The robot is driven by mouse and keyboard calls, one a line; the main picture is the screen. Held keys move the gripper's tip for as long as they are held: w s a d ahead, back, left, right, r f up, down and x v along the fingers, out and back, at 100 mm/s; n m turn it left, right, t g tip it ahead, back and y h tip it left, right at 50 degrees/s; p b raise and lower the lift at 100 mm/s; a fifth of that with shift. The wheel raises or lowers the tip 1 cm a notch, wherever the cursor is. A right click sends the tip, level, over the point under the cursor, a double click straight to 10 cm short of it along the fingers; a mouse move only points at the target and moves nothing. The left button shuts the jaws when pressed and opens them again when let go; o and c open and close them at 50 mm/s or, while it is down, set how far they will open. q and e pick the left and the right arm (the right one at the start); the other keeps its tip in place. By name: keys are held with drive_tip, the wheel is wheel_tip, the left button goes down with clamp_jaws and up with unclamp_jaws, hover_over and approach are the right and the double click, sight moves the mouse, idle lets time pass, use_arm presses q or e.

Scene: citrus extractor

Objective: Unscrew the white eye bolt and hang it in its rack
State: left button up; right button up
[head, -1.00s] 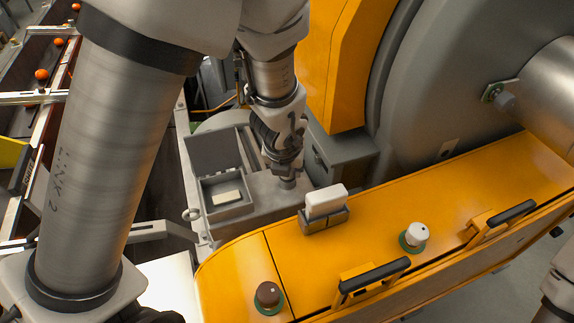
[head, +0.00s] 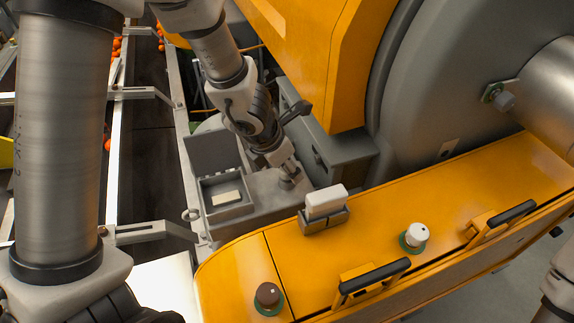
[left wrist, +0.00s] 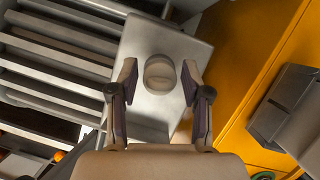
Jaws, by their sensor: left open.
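In the left wrist view, the fitting (left wrist: 160,73) lies between the tips of my open left gripper (left wrist: 158,82), with a gap on both sides. I cannot tell whether this fitting is the white eye bolt; its colour looks light grey. A small grey ring (head: 190,215) stands at the housing's left edge. I cannot make out a rack for certain. My right gripper is out of view.
An open-lidded grey box (head: 225,205) holds a pale block, left of the gripper. The orange cover (head: 370,225) in front carries a white block in a grey holder (head: 325,219), a white knob (head: 416,235), a brown knob (head: 268,295) and black handles. A large grey drum (head: 430,110) stands right.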

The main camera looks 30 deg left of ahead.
use_arm(q)
drive_tip(key=shift+d+m, duration=0.15)
drive_tip(key=shift+m, duration=0.45)
drive_tip(key=shift+m+g+h, duration=0.4)
drive_tip(key=shift+m+h, duration=0.2)
drive_tip(key=shift+m, duration=0.6)
